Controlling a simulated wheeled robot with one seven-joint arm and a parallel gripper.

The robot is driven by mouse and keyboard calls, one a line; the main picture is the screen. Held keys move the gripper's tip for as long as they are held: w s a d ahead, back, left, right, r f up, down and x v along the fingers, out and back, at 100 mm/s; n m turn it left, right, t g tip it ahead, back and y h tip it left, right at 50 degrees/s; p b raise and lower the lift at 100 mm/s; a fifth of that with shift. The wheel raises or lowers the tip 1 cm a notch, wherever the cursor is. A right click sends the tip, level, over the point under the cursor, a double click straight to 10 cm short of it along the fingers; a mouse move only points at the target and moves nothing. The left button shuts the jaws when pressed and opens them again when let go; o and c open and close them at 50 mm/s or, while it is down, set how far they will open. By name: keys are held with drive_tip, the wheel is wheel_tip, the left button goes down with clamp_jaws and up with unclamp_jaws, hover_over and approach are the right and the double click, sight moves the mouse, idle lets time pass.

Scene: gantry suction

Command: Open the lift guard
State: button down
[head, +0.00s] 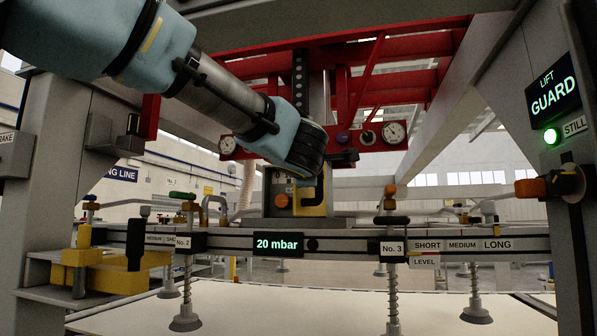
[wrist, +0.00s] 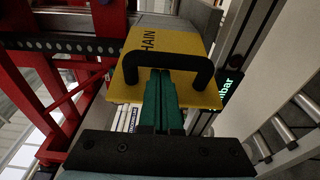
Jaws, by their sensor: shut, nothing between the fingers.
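The lift guard appears as a yellow plate with a black bar handle (wrist: 168,60) in the wrist view. The plate (wrist: 190,42) carries lettering that ends in "HAIN". In the head view the yellow plate (head: 311,209) shows low on the central unit, partly hidden by my wrist. My gripper (wrist: 160,74) has its green fingers shut with nothing between them. The fingertips overlap the handle's bar, between its two legs; whether they touch it I cannot tell. In the head view my fingers are hidden behind the hand. A "LIFT GUARD" sign (head: 553,98) hangs on the right post.
A green lamp (head: 551,136) is lit beside "STILL", above an orange knob (head: 531,188). A rail with a "20 mbar" display (head: 278,244) crosses below the hand. Suction cups hang over a pale sheet (head: 250,306). Red beams (head: 400,60) and gauges are close behind.

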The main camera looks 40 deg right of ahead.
drive_tip(key=shift+s+d+p, duration=0.3)
drive_tip(key=shift+s+d, duration=0.4)
drive_tip(key=shift+s, duration=0.3)
